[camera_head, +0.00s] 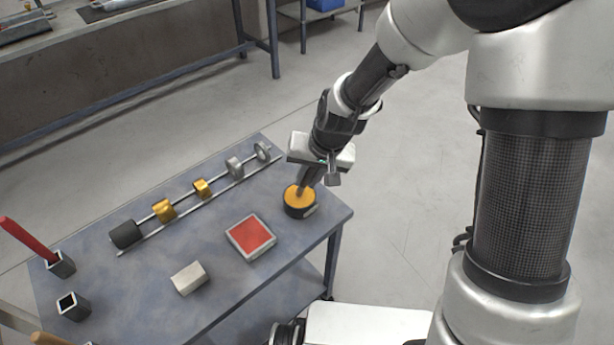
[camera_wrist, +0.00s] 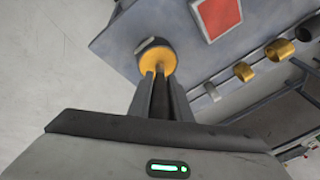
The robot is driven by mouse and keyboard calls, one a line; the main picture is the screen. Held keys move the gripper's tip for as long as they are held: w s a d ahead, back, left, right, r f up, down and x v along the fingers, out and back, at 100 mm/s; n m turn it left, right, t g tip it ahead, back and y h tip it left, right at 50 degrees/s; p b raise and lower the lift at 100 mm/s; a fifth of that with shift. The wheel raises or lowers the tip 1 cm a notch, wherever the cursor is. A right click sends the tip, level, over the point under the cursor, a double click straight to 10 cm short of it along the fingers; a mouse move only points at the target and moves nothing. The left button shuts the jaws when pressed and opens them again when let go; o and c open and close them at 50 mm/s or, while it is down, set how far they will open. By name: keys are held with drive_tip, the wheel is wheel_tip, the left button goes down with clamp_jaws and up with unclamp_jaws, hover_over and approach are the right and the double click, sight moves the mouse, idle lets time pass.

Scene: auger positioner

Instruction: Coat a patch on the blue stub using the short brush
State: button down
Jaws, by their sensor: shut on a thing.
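My gripper (camera_head: 307,179) is over the right part of the table, pointing down at a round dark pot (camera_head: 301,211) with a yellow-orange top. It is shut on a thin brush, mostly hidden by the fingers; a small brownish part (camera_wrist: 160,67) shows between the fingertips in the wrist view, against the pot's yellow top (camera_wrist: 150,58). I cannot tell how deep its tip is. No piece looks clearly blue; a dark stub (camera_head: 125,234) sits at the left end of a pair of rails, with gold rings (camera_head: 164,210) and grey rings (camera_head: 235,167) along them.
A square tray with a red filling (camera_head: 251,236) and a pale block (camera_head: 189,278) are on the table (camera_head: 215,240). A square holder (camera_head: 62,265) has a red handle in it; another holder (camera_head: 73,306) is empty. A tan handle shows at the lower left edge.

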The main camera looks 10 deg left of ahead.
drive_tip(key=shift+r+p, duration=2.2)
drive_tip(key=shift+r, duration=1.2)
